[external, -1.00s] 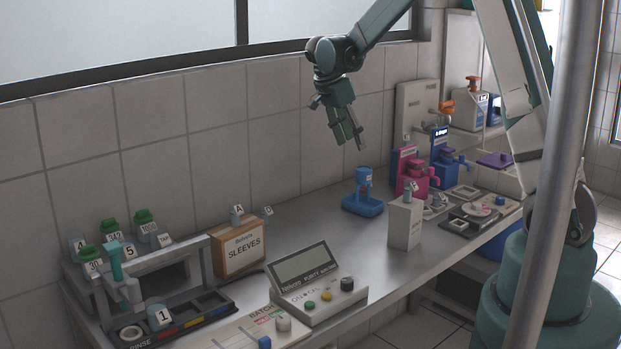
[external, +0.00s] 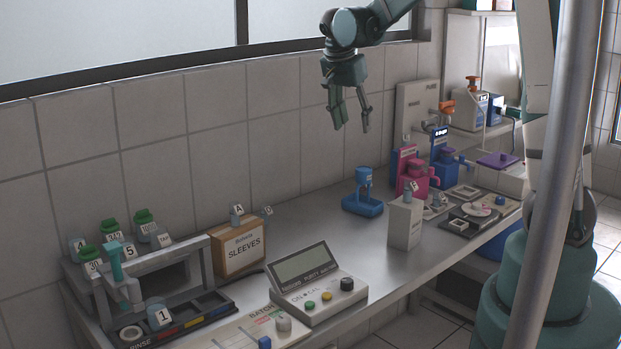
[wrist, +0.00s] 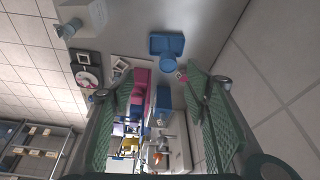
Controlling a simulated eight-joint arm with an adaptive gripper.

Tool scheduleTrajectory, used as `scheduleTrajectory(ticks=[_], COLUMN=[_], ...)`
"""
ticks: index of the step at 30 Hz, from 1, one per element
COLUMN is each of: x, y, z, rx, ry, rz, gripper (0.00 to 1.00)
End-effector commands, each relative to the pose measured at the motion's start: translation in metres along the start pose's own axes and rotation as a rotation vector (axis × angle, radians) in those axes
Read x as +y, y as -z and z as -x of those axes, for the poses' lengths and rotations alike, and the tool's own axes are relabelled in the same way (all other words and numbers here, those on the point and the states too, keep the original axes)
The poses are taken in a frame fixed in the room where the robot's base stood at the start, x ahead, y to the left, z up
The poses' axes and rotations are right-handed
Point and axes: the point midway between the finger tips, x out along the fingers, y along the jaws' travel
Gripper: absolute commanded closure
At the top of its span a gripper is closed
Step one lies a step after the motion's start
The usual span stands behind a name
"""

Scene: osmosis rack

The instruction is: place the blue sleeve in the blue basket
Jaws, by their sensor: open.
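My gripper (external: 352,124) is open and empty, high above the bench in front of the tiled wall, fingers pointing down. A blue stand-like piece (external: 363,192) with a tray-like base is on the bench below it. The wrist view shows its blue tray base (wrist: 160,43) and a round blue part beyond the fingertips. A small blue cylinder (external: 265,342) is at the bottom edge, by the batch board. I cannot tell which blue piece is the sleeve. A blue tub (external: 487,246), possibly the basket, is partly hidden below the bench's right end.
A sleeves box (external: 239,248), a meter console (external: 317,284) and a rack with green-capped bottles (external: 146,226) stand on the left. A white block (external: 405,224), a pink device (external: 409,174) and a blue device (external: 445,160) stand on the right. Mid-bench is mostly clear.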

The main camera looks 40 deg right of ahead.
Motion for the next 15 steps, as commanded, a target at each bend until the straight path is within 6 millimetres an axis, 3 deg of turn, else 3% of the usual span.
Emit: scheduleTrajectory(ticks=[15], x=[0.058], y=[-0.044], z=[0.071], rx=[-0.016], ry=[0.152], rz=[0.319], gripper=[0.54])
